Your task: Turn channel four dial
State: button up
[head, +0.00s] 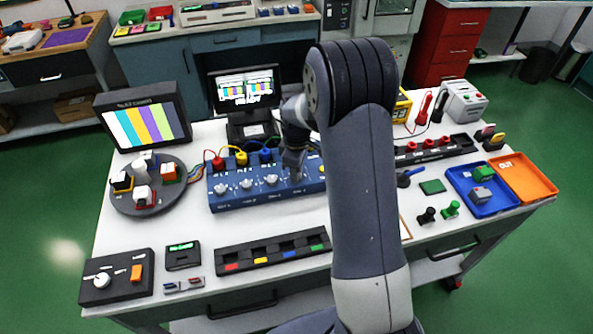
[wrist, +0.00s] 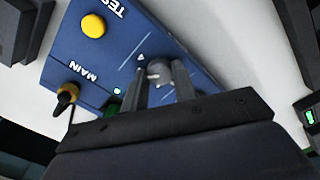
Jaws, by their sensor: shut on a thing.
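The blue panel (head: 235,201) sits on the white table and carries a row of white dials, with red, yellow and blue plugs behind them. Three dials show clear of my arm, one of them the third dial (head: 272,180). My gripper (head: 294,170) is at the dial to their right, which it mostly hides in the head view. In the wrist view my gripper (wrist: 160,76) is shut on that grey-white dial (wrist: 158,71), a finger on each side. A yellow button (wrist: 93,25) by "TEST" and a lit green light (wrist: 117,91) show on the panel.
A monitor with colour bars (head: 146,124) and a round turntable (head: 125,199) stand left of the panel. A small screen (head: 245,88) stands behind it. A black slotted tray (head: 273,251) lies in front. Blue (head: 457,179) and orange trays are at the right.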

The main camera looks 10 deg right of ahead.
dwell(0.3)
jog(key=o, duration=1)
notch_tip(320, 180, up, 11)
jog(key=shift+f+b, duration=0.1)
jog(key=shift+b, duration=0.45)
jog(key=shift+f, duration=0.15)
notch_tip(320, 180, down, 10)
jog(key=shift+f+p, duration=0.2)
jog(key=shift+p, duration=0.4)
jog(key=shift+m, duration=0.3)
jog(key=shift+f, duration=0.1)
